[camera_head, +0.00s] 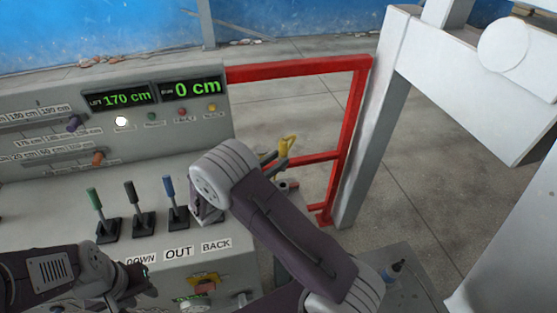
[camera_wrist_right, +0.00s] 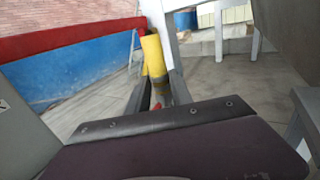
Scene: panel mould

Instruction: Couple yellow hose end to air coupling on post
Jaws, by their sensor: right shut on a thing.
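The yellow hose end (camera_head: 287,145) shows beyond my right forearm in the head view, in front of the red rail frame. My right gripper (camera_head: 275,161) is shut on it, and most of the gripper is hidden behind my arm. In the right wrist view the yellow hose end (camera_wrist_right: 153,55) stands slightly tilted between the two dark fingers, with a duller, brownish part below it. A small grey round part (camera_head: 284,185) sits just below the right gripper; I cannot tell whether it is the air coupling. My left gripper (camera_head: 143,280) is low at the left, over the console front, its jaws unclear.
A grey control console (camera_head: 60,185) with green, black and blue levers and two displays fills the left. A red rail frame (camera_head: 300,68) and a grey post (camera_head: 375,130) stand beyond the right gripper. Open concrete floor (camera_head: 410,190) lies between the post and the right-hand machine frame.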

